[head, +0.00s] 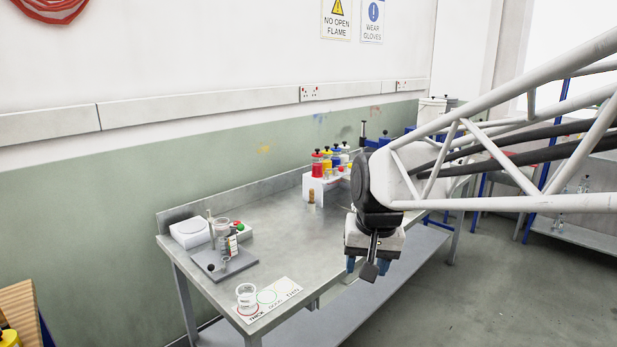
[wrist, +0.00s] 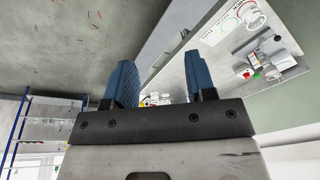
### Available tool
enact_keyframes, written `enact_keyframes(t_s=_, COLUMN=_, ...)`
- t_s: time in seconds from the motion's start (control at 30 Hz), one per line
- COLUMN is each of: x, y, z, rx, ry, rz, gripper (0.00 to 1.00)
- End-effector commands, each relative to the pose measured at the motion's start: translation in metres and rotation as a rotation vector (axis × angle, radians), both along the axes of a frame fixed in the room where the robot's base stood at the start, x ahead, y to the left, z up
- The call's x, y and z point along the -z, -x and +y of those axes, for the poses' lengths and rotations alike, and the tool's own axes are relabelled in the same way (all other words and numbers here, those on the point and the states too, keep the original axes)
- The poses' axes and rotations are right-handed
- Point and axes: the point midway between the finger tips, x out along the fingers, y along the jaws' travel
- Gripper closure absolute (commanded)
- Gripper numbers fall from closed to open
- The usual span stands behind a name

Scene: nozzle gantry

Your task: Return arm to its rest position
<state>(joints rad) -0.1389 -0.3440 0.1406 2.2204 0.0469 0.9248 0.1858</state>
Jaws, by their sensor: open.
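My gripper (head: 368,268) hangs at the end of my white truss arm, over the front edge of the metal workbench (head: 290,235). Its two blue fingers point down in the head view. In the wrist view my gripper (wrist: 163,85) shows its blue fingers wide apart, with nothing between them. It is open and empty, and it touches nothing that I can see. My arm hides part of the bench's right end.
A grey stand (head: 224,262) with small vessels and a white device (head: 189,232) are at the bench's left end. A clear cup (head: 246,295) stands on a marked card (head: 270,297). A white rack (head: 322,187) holds colored bottles. The bench middle is clear.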

Motion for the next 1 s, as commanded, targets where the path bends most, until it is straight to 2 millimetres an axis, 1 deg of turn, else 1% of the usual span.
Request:
enact_keyframes(t_s=0.03, x=0.0, y=0.014, z=-0.008, rx=-0.001, ry=0.005, rz=-0.006, gripper=0.49)
enact_keyframes(t_s=0.2, x=0.006, y=0.057, z=-0.03, rx=-0.01, ry=0.025, rz=-0.016, gripper=0.49)
enact_keyframes(t_s=0.5, x=0.024, y=0.131, z=-0.061, rx=-0.027, ry=0.059, rz=-0.033, gripper=0.49)
enact_keyframes(t_s=0.6, x=0.032, y=0.152, z=-0.068, rx=-0.032, ry=0.069, rz=-0.035, gripper=0.49)
enact_keyframes(t_s=0.7, x=0.038, y=0.168, z=-0.073, rx=-0.035, ry=0.077, rz=-0.038, gripper=0.49)
enact_keyframes(t_s=0.8, x=0.042, y=0.178, z=-0.076, rx=-0.039, ry=0.082, rz=-0.04, gripper=0.49)
enact_keyframes(t_s=1.0, x=0.045, y=0.184, z=-0.078, rx=-0.042, ry=0.086, rz=-0.04, gripper=0.49)
